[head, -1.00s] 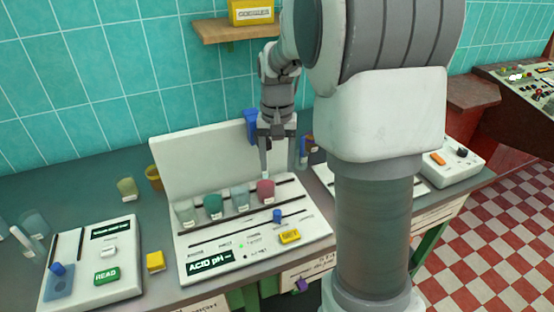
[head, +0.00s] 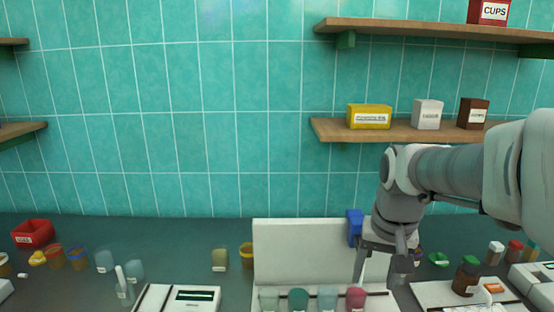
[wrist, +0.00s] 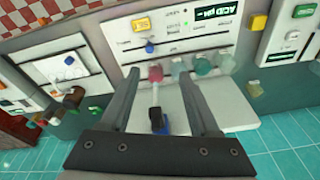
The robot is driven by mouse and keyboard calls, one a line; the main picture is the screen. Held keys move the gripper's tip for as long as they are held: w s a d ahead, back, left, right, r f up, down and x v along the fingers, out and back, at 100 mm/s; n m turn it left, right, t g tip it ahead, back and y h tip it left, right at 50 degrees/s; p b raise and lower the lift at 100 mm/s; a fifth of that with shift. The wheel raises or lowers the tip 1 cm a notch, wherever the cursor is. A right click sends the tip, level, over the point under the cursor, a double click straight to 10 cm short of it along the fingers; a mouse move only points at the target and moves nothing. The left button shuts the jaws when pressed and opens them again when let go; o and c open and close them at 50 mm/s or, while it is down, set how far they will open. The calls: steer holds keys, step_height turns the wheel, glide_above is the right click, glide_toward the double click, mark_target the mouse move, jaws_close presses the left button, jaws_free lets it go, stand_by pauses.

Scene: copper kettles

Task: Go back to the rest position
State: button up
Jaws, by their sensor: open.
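My gripper (head: 381,265) is at the right of the head view, above the back panel of the white acid pH device (head: 290,238). In the wrist view my gripper (wrist: 160,95) has its two fingers spread apart, with nothing held between them. Beyond and between the fingers, a blue and black item with a pale stem (wrist: 157,118) shows; I cannot tell whether it touches anything of mine. My arm reaches in from the right edge of the head view.
A row of small cups, one of them pink (head: 356,298), stands on the device. A brown bottle (head: 466,277) stands to the right. A red bin (head: 33,233) is far left. The wall between is clear.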

steer(key=s+a+r+n+t, duration=0.2)
steer(key=s+a+n+t, duration=0.1)
steer(key=s, duration=1)
steer(key=shift+a, duration=0.45)
